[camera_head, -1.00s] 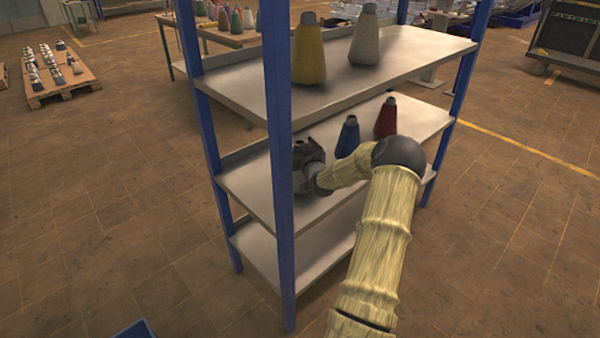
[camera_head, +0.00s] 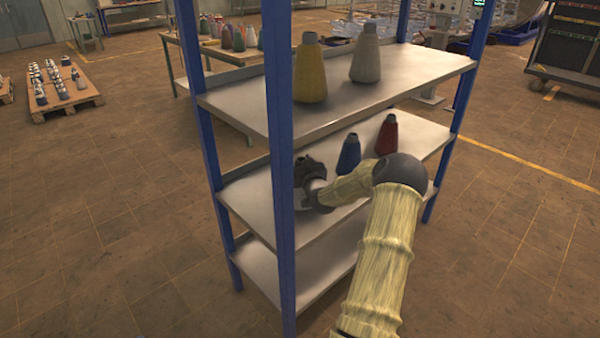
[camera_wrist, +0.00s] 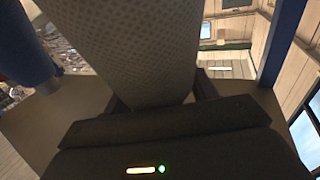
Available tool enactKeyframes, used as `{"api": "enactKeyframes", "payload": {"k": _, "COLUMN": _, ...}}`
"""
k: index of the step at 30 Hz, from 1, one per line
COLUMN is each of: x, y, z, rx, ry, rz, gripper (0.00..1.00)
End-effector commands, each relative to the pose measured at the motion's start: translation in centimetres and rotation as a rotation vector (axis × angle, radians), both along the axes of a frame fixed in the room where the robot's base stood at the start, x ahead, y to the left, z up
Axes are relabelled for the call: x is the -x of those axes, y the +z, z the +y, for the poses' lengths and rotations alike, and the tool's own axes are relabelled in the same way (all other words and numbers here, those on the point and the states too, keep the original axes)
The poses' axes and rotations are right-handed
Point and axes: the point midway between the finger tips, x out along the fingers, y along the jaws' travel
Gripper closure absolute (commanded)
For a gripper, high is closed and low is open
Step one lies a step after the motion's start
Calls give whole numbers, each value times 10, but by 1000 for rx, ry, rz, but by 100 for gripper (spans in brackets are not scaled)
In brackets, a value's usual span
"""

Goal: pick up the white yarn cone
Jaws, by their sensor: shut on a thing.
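In the wrist view a pale, whitish yarn cone (camera_wrist: 130,45) with a woven-looking surface stands between the fingers of my gripper (camera_wrist: 160,98), which is shut on it. In the head view my gripper (camera_head: 308,178) is over the middle shelf, just right of the front blue post, and mostly hides the cone it holds. I cannot tell whether the cone still touches the shelf. Another whitish cone (camera_head: 365,58) stands upright on the top shelf, away from my gripper.
A blue cone (camera_head: 349,154) and a red cone (camera_head: 387,135) stand on the middle shelf (camera_head: 405,150), right of my gripper. A yellow cone (camera_head: 310,72) is on the top shelf (camera_head: 425,68), close above. The blue post (camera_head: 280,200) rises close on the left.

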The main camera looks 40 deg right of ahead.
Motion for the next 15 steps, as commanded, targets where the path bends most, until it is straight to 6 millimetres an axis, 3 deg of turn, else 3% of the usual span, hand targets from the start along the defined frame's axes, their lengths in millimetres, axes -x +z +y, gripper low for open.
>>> {"api": "enactKeyframes", "payload": {"k": 15, "x": -1, "y": 88, "z": 0, "rx": 5, "ry": 0, "rz": -5, "gripper": 96}}
